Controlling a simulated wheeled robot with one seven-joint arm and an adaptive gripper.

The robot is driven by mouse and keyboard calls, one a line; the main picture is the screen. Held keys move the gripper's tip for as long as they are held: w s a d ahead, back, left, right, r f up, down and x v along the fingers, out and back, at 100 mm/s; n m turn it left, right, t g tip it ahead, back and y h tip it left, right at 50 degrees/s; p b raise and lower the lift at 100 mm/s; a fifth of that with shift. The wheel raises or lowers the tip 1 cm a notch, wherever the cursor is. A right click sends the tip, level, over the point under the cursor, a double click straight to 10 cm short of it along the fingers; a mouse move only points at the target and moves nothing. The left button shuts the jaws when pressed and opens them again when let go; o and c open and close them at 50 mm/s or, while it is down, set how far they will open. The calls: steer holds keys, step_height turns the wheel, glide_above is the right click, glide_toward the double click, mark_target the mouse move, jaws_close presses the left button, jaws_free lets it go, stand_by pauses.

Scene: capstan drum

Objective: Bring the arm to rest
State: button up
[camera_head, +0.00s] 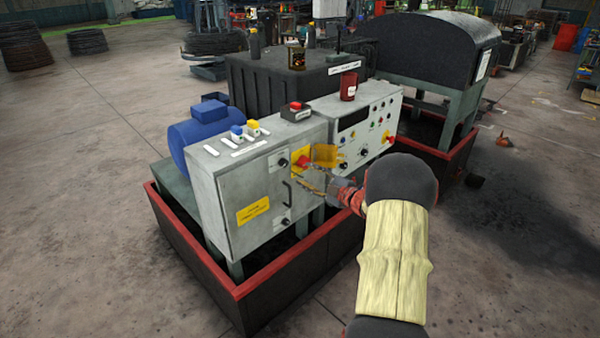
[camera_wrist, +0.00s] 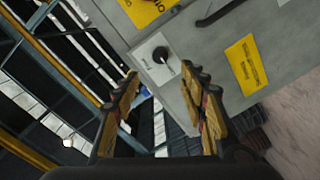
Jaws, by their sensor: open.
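My arm reaches from the lower right of the head view toward the front of a grey control cabinet (camera_head: 262,185). My gripper (camera_head: 309,177) is close to the cabinet's right front edge, near a red knob (camera_head: 303,160) on a yellow plate. In the wrist view my gripper (camera_wrist: 161,71) has its two fingers spread wide with nothing between them. A black knob (camera_wrist: 161,54) on a light plate shows just past the fingertips. I cannot tell whether a finger touches the cabinet.
A red-rimmed tray (camera_head: 195,262) surrounds the cabinet. A second panel with buttons (camera_head: 365,130) adjoins it on the right, with a dark red can (camera_head: 348,86) on top. A blue motor (camera_head: 195,138) stands behind left. Open floor (camera_head: 85,190) lies to the left.

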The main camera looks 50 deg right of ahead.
steer(key=shift+s, duration=0.55)
